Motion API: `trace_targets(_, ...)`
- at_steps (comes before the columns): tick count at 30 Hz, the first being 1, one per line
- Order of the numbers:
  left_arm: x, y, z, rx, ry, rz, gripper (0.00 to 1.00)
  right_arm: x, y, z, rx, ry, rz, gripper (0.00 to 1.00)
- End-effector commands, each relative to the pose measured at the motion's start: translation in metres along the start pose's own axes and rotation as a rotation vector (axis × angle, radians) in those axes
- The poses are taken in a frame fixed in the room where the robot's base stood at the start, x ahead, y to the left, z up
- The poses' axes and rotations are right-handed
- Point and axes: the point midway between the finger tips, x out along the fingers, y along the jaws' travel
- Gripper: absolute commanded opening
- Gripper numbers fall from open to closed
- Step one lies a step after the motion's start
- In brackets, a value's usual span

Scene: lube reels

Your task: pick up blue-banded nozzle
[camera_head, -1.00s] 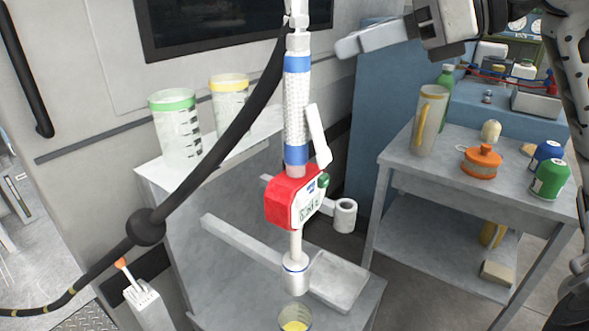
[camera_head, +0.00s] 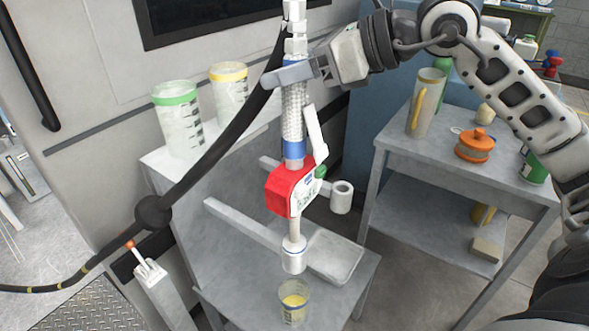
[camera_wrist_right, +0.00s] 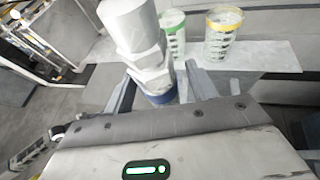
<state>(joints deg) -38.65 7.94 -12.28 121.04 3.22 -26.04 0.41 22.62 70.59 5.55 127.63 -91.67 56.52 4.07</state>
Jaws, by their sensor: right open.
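The blue-banded nozzle (camera_head: 293,115) hangs upright in the middle of the head view, with a white ribbed grip, a blue band, a red and white meter body and a white spout pointing down. In the right wrist view, the nozzle's white upper fitting (camera_wrist_right: 150,70) and a blue band (camera_wrist_right: 160,97) stand between the two open fingers. Contact cannot be told. My left gripper is not in view.
A dark hose (camera_head: 215,150) crosses left of the nozzle. Measuring jugs with green (camera_head: 177,120) and yellow (camera_head: 229,88) rims stand on a shelf behind. A yellow-bottomed cup (camera_head: 294,302) is below the spout. A grey table (camera_head: 455,165) with containers stands right.

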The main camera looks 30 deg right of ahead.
Motion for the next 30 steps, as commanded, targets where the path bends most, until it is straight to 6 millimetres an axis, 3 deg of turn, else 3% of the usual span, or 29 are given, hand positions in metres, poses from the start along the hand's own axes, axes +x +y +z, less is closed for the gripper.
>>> trace_targets(3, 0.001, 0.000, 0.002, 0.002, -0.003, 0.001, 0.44, 0.000, 0.000, 0.000, 0.000, -0.001, 0.000, 0.57)
trace_targets(4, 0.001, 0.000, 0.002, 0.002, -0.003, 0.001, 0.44, 0.000, 0.000, 0.000, 0.000, 0.000, 0.000, 0.52)
trace_targets(9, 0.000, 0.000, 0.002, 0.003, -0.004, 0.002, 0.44, 0.000, 0.000, 0.000, 0.000, 0.000, 0.000, 0.04)
trace_targets(10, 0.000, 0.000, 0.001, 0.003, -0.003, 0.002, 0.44, 0.000, 0.000, 0.000, 0.000, 0.000, 0.000, 0.00)
trace_targets(23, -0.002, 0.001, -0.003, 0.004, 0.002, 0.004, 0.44, -0.003, 0.000, 0.005, -0.002, -0.007, -0.002, 0.00)
trace_targets(30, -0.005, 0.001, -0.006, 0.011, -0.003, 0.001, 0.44, -0.011, -0.001, 0.025, -0.005, -0.009, -0.004, 0.00)
